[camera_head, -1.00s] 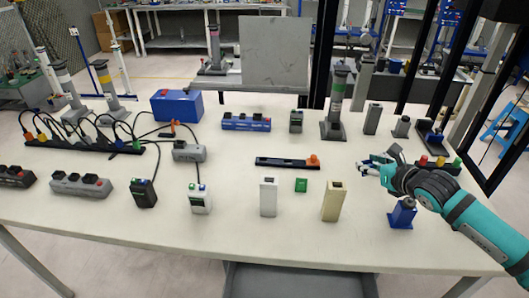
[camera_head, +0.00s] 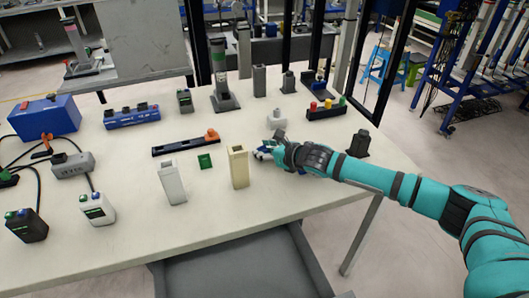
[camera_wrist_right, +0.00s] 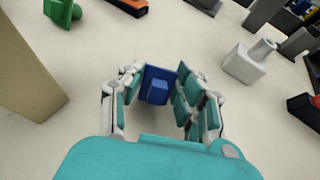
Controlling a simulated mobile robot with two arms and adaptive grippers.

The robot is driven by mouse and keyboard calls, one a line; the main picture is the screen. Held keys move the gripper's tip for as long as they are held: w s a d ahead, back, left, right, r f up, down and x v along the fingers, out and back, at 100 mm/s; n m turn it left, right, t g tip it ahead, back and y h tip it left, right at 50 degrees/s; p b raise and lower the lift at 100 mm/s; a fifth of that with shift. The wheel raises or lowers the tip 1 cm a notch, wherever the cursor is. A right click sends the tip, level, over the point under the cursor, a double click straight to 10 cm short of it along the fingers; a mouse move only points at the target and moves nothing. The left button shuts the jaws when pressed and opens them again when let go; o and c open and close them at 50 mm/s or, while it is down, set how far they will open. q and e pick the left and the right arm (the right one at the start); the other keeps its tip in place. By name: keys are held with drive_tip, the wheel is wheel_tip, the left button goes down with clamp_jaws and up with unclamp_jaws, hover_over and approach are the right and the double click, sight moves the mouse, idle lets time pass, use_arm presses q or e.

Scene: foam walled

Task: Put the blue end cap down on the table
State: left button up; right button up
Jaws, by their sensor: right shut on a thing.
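The blue end cap (camera_wrist_right: 155,86) sits between the fingers of my right gripper (camera_wrist_right: 158,82) in the right wrist view. The fingers are shut on it from both sides. In the head view, my right gripper (camera_head: 263,152) is low over the white table (camera_head: 300,191), just right of a beige upright holder (camera_head: 239,167). The cap is mostly hidden by the fingers there. I cannot tell whether it touches the table. My left gripper is not in view.
A white piece (camera_head: 277,121) stands behind my gripper, and a dark grey piece (camera_head: 359,144) stands beyond my forearm. A white upright holder (camera_head: 172,183) and a small green part (camera_head: 205,161) are to the left. The table's front right is clear.

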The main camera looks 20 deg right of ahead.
drive_tip(key=o, duration=0.7)
drive_tip(key=shift+f, duration=0.1)
drive_tip(key=shift+r, duration=0.35)
drive_tip(key=v, duration=1)
drive_tip(key=shift+s+d+f, duration=0.15)
drive_tip(key=shift+s+d, duration=0.05)
drive_tip(key=shift+s, duration=0.2)
drive_tip(key=shift+s+d+r, duration=0.2)
drive_tip(key=shift+s+r, duration=0.2)
drive_tip(key=shift+s, duration=0.1)
